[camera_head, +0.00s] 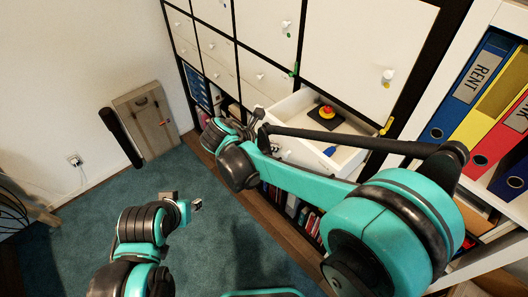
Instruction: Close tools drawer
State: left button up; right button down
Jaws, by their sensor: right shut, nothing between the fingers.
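The white tools drawer (292,104) is pulled out of the cabinet at the centre right. A yellow, black and red item (325,113) lies inside it. My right arm reaches across the drawer's near side and hides part of its front. My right gripper (257,115) is shut and empty beside the drawer's outer left end; whether it touches the drawer is unclear. My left gripper (196,205) is low over the carpet at the lower left, away from the drawer. It is small, and its finger gap is unclear.
The white cabinet (340,45) has several closed doors and drawers with knobs. Books (292,211) stand on a low shelf under the open drawer. Coloured binders (485,100) fill a shelf at the right. A wooden board (148,122) leans on the left wall. The blue-green carpet (90,210) is mostly clear.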

jog(key=p, duration=0.1)
send_over(314, 131)
jog(key=shift+s+a, duration=0.1)
jog(key=shift+s, duration=0.1)
jog(key=shift+w, duration=0.15)
jog(key=shift+d, duration=0.2)
jog(key=shift+w+r, duration=0.1)
